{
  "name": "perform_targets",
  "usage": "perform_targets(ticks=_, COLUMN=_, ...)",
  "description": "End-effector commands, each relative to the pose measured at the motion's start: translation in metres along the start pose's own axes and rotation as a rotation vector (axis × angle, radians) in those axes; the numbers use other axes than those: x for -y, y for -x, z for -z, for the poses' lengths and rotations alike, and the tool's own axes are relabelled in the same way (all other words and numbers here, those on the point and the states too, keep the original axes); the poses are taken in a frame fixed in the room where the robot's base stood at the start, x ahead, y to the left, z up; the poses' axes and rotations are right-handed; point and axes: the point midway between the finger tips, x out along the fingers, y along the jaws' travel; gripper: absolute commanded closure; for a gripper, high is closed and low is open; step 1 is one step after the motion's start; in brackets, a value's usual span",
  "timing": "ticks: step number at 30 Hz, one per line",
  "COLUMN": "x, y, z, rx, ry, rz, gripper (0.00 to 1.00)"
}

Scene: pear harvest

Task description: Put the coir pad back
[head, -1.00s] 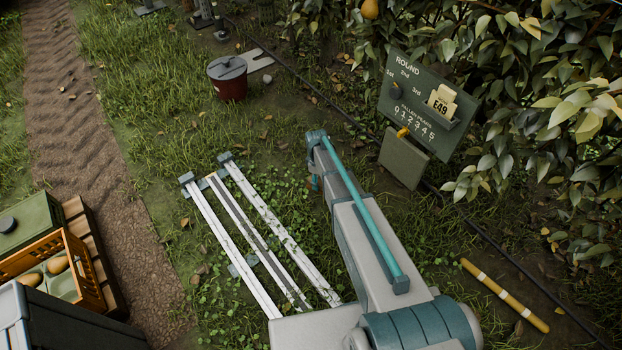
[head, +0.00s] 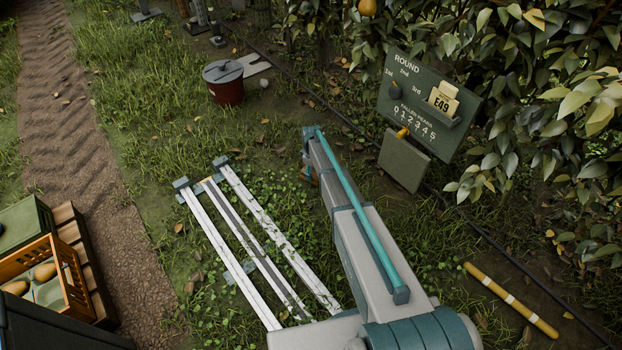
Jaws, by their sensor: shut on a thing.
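My arm reaches away from the camera, and its far end hides most of my gripper (head: 304,173). A small brown edge of a thing (head: 311,181) shows just below that end, where my gripper is shut on it. Too little shows to tell whether this is the coir pad. The fingertips are hidden. No coir pad can be made out clearly elsewhere in view.
White rails (head: 230,240) lie left of my arm. A dark green sign board (head: 425,135) stands at the right by the hedge. A lidded red bucket (head: 228,90) stands behind. An orange crate (head: 75,275) with pears is at the left. A yellow banded pole (head: 510,300) lies right.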

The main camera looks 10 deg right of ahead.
Motion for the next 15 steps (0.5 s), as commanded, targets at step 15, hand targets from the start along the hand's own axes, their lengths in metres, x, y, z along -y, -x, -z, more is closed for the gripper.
perform_targets(ticks=15, x=-0.015, y=-0.053, z=0.012, rx=0.0, ry=0.0, rz=0.0, gripper=0.84)
